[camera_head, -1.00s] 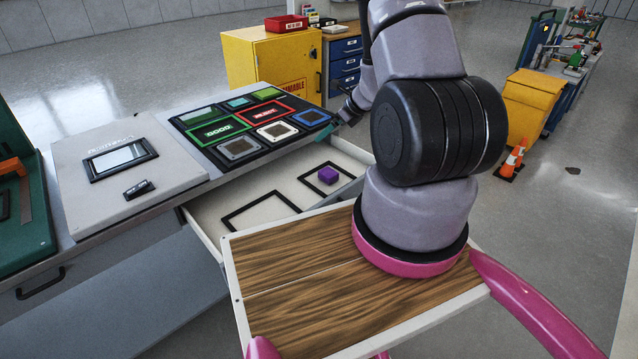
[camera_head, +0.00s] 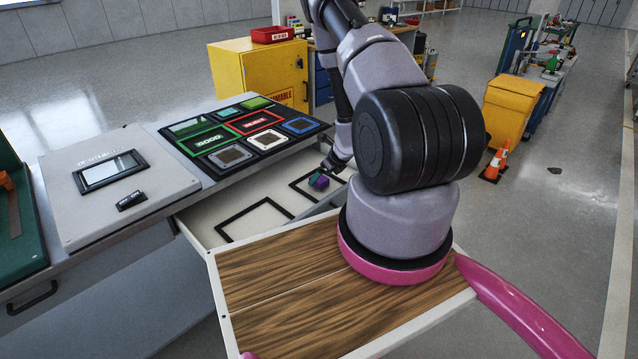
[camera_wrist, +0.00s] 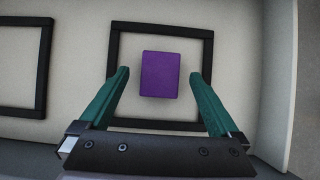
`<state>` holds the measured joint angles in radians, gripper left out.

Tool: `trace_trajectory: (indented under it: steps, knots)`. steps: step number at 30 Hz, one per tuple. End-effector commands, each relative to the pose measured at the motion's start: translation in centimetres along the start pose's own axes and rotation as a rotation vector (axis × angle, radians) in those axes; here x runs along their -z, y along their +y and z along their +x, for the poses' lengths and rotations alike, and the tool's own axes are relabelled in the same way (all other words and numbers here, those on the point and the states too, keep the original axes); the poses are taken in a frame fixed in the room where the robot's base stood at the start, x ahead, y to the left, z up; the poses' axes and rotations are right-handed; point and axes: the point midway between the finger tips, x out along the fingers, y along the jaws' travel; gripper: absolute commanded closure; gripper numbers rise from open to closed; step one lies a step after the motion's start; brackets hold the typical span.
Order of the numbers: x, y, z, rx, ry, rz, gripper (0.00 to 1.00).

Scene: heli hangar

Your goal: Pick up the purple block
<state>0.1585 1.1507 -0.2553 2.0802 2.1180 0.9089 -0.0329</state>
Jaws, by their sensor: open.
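The purple block (camera_head: 319,182) lies in the open drawer (camera_head: 208,232), inside the right one of two black square frames. In the wrist view the purple block (camera_wrist: 160,74) is near the middle of its black frame (camera_wrist: 208,50), apart from the frame's sides. My gripper (camera_wrist: 160,73) is open, with one green finger on each side of the block's near part. Clear gaps show between the fingers and the block. In the head view my gripper (camera_head: 322,174) is low over the drawer at the block and partly covers it.
The left black frame (camera_head: 232,238) in the drawer is empty. The drawer's right wall (camera_wrist: 282,75) is close to my gripper. A worktop with a black panel of coloured squares (camera_head: 245,130) stands above and behind the drawer.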

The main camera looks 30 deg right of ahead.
Motion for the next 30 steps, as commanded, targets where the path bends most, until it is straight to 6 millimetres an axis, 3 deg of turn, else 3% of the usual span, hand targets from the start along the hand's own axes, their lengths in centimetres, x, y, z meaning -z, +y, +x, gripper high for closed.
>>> trace_trajectory:
  steps: [6, 13, 14, 18, 21, 22, 23, 30]
  knots:
    - [0.0, 0.0, 2.5, 0.0, 0.0, 0.0, 0.02]
    - [-0.1, 0.0, 2.6, 0.0, 0.0, 0.0, 0.02]
    - [-0.1, 0.0, 2.6, 0.0, 0.0, 0.0, 0.06]
    - [-0.1, 0.0, 2.6, 0.0, 0.0, 0.0, 0.6]
    - [-0.1, 0.0, 2.6, 0.0, 0.0, 0.0, 0.94]
    - [-0.1, 0.0, 2.6, 0.0, 0.0, 0.0, 0.94]
    - [-0.1, 0.0, 2.6, 0.0, 0.0, 0.0, 1.0]
    - [-0.3, 0.0, 2.3, 0.0, 0.0, -0.001, 1.0]
